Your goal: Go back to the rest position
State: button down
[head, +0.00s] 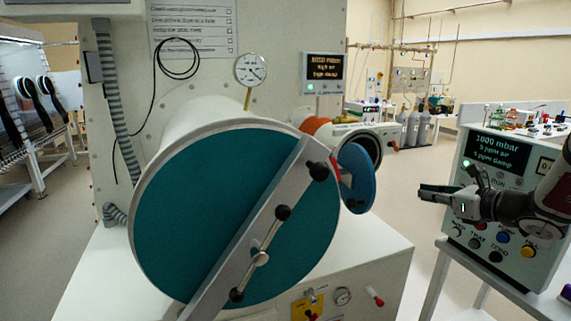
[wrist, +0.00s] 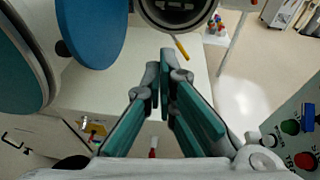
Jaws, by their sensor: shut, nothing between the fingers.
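My gripper (head: 436,193) is at the right of the head view, in front of the grey control box, with its fingers pointing left. Its fingers are together and hold nothing. In the wrist view my gripper (wrist: 163,92) shows two teal-padded fingers meeting at their tips, over the white cabinet top and floor. No finger appears to touch the large chamber door or the control box. No marked rest position shows in either view.
A large round teal door (head: 200,215) with a grey bar fills the middle. A small blue round door (head: 357,178) stands open to its right. The control box (head: 535,190) with buttons stands on a white stand behind my gripper. Floor shows between.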

jog(key=s+a+r+n+g+y, duration=0.15)
jog(key=s+a+n+g, duration=0.25)
jog(key=s+a+n, duration=0.5)
jog(key=s+a+r+n+g+h, duration=0.1)
jog(key=s+a+r+n+g, duration=0.25)
jog(key=s+a+n, duration=0.55)
jog(key=s+d+f+n+g+h, duration=0.1)
jog(key=s+d+f+n+h, duration=0.1)
jog(key=s+n+h, duration=0.5)
jog(key=s+f+n, duration=0.1)
jog(key=s+n, duration=0.4)
jog(key=s, duration=0.7)
jog(key=shift+s+d+f, duration=0.15)
jog(key=shift+s+d, duration=0.05)
